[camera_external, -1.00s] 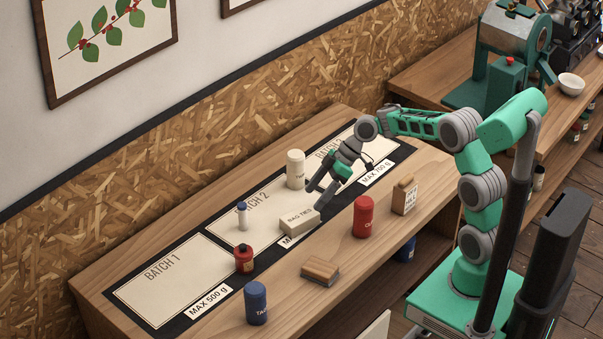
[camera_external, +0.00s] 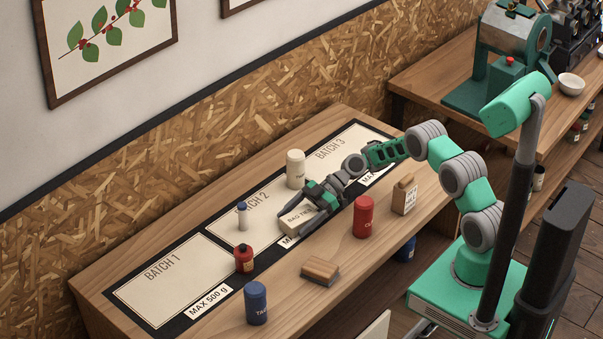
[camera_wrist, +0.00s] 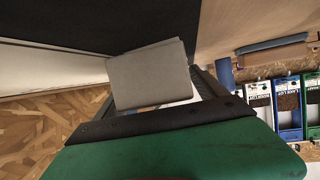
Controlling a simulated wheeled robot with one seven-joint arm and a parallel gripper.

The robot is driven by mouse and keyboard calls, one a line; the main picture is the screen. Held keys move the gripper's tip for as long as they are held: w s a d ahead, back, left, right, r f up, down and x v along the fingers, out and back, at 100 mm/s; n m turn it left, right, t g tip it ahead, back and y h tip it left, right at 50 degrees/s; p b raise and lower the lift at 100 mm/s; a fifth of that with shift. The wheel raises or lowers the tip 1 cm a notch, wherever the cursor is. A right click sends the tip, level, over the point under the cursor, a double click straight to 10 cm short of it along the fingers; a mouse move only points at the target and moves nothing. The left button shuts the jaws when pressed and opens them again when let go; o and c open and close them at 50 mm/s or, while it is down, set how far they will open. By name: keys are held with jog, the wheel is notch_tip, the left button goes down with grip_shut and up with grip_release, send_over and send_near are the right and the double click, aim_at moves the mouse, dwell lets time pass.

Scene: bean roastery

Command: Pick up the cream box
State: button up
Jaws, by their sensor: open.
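The cream box (camera_external: 297,219), with "BAG TIES" lettering, lies on the lower edge of the Batch 2 panel. In the wrist view the box (camera_wrist: 150,75) shows its pale grey-looking face just ahead of my gripper. My gripper (camera_external: 291,225) is open and low over the box, with its fingers reaching along either side. In the wrist view the box lies between the two dark fingers, partly hidden by the gripper body. I cannot tell whether either finger touches it.
A cream canister (camera_external: 295,168) stands behind the gripper. A white bottle with a blue cap (camera_external: 243,217) and a red bottle (camera_external: 243,259) stand left. A red canister (camera_external: 363,217), brush-like wooden block (camera_external: 320,270), tan bag (camera_external: 404,195) and blue canister (camera_external: 256,303) are in front.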

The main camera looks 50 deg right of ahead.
jog(key=shift+w+a+f, duration=0.1)
jog(key=shift+a+f, duration=0.05)
jog(key=shift+a, duration=0.15)
jog(key=shift+d, duration=0.1)
jog(key=shift+c, duration=0.3)
jog(key=c, duration=1.4)
jog(key=shift+c, duration=0.2)
